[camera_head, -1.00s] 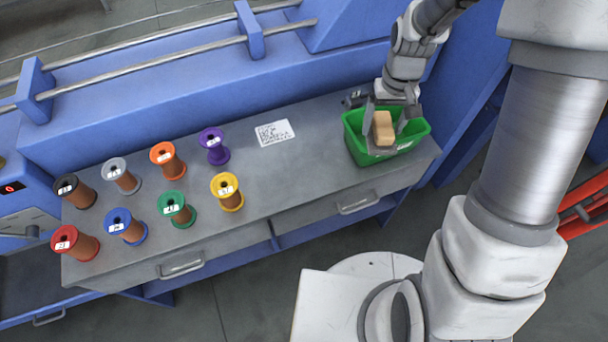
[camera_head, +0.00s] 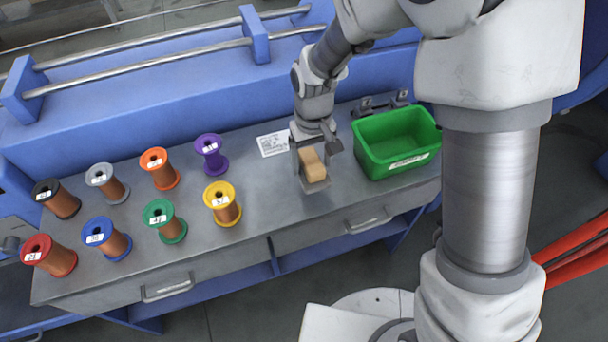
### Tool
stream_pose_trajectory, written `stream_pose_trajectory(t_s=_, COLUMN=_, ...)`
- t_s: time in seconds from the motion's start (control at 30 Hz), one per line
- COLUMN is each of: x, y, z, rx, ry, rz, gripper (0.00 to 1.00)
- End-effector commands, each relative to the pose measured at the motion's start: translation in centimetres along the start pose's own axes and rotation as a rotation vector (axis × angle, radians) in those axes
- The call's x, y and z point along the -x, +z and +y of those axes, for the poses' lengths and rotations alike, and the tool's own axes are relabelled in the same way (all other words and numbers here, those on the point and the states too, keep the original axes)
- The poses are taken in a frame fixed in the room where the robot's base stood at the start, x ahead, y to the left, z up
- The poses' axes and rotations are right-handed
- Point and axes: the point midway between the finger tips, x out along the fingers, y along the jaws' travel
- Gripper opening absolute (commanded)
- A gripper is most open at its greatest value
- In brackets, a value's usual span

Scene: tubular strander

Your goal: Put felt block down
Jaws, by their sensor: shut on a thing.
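The felt block (camera_head: 313,166) is a small tan block. My gripper (camera_head: 315,172) is shut on it, fingers pointing down, over the grey bench top (camera_head: 270,200) between the yellow spool and the green bin. I cannot tell whether the block touches the bench or hangs just above it. The green bin (camera_head: 397,145) stands to the right of my gripper and looks empty.
Several colored spools stand in two rows on the left, the yellow one (camera_head: 223,203) and purple one (camera_head: 211,155) nearest. A printed sheet (camera_head: 273,144) lies left of my gripper. Bare bench lies in front of the block. A blue machine rises behind.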

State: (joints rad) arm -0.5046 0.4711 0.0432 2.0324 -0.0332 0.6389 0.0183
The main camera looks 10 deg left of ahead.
Motion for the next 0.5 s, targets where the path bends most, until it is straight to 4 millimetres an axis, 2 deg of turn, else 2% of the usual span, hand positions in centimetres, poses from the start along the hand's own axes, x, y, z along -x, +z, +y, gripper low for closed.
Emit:
stream_pose_trajectory(t_s=0.1, x=-0.9, y=-0.8, z=-1.1, rx=0.0, ry=0.0, rz=0.0, gripper=0.13)
stream_pose_trajectory(t_s=0.27, x=-1.7, y=-0.9, z=-1.5, rx=-0.001, ry=0.0, rz=0.0, gripper=0.13)
stream_pose_trajectory(t_s=0.5, x=-5.0, y=-0.9, z=-1.5, rx=-0.001, ry=0.0, rz=-0.001, gripper=0.13)
